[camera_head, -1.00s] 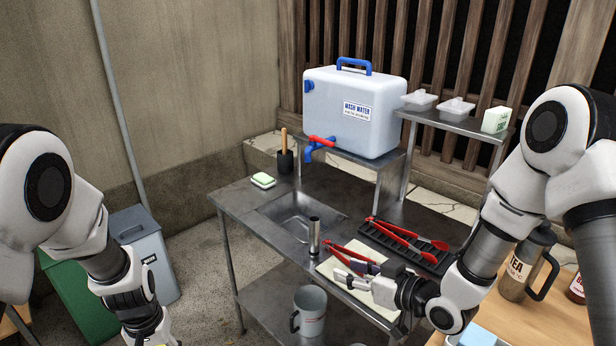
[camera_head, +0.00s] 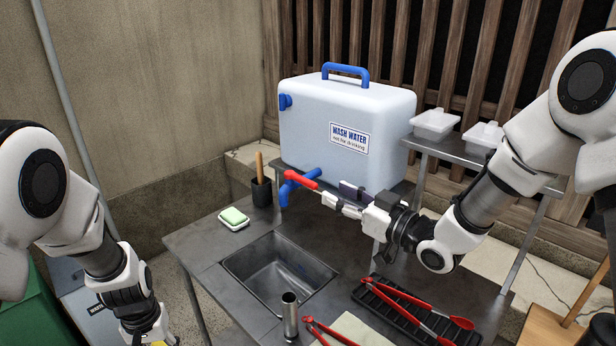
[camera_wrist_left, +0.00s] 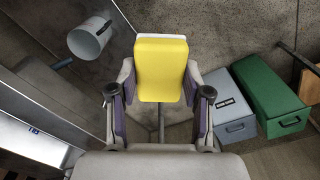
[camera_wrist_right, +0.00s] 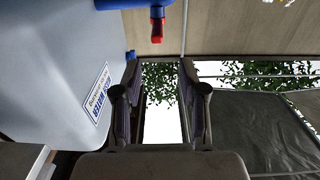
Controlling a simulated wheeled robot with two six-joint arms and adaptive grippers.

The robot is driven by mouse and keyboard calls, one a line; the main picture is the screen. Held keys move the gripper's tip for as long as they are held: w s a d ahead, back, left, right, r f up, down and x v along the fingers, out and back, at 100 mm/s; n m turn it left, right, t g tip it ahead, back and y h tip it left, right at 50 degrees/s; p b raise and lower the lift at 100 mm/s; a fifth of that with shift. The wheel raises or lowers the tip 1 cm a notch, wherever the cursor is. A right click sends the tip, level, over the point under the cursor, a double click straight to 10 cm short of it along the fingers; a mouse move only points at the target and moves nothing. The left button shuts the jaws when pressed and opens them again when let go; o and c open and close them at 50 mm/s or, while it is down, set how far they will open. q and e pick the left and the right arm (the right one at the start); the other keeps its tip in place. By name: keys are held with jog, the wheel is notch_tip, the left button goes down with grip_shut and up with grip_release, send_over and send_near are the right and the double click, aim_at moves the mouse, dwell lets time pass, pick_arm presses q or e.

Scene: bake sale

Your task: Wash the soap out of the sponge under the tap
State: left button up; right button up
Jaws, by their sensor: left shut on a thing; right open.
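A yellow sponge (camera_wrist_left: 162,68) is held between the fingers of my left gripper (camera_wrist_left: 161,95), as the left wrist view shows. In the head view only a sliver of yellow (camera_head: 158,343) shows at the bottom edge, left of the sink counter. Any soap on it cannot be made out. The blue tap (camera_head: 287,191) with its red lever (camera_head: 304,179) is on the front of the white wash water container (camera_head: 345,110). My right gripper (camera_head: 333,200) is open, just right of the lever. In the right wrist view the lever (camera_wrist_right: 157,28) lies beyond the fingertips, not between them.
The sink basin (camera_head: 272,268) lies below the tap. A green and white block in a dish (camera_head: 233,219) and a holder with a wooden handle (camera_head: 261,187) stand left. A metal cylinder (camera_head: 290,315), red tongs (camera_head: 410,305) and a black rack (camera_head: 385,315) are at the front.

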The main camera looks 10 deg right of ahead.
aim_at(308, 181)
jog(key=x, duration=0.3)
jog(key=p+x, duration=0.1)
jog(key=x, duration=0.2)
jog(key=f+x, duration=0.1)
jog(key=x, duration=0.2)
jog(key=shift+w+d, duration=0.1)
jog(key=shift+w, duration=0.3)
jog(key=shift+s+r, duration=0.15)
jog(key=shift+r, duration=0.1)
jog(key=shift+f, duration=0.15)
grip_shut()
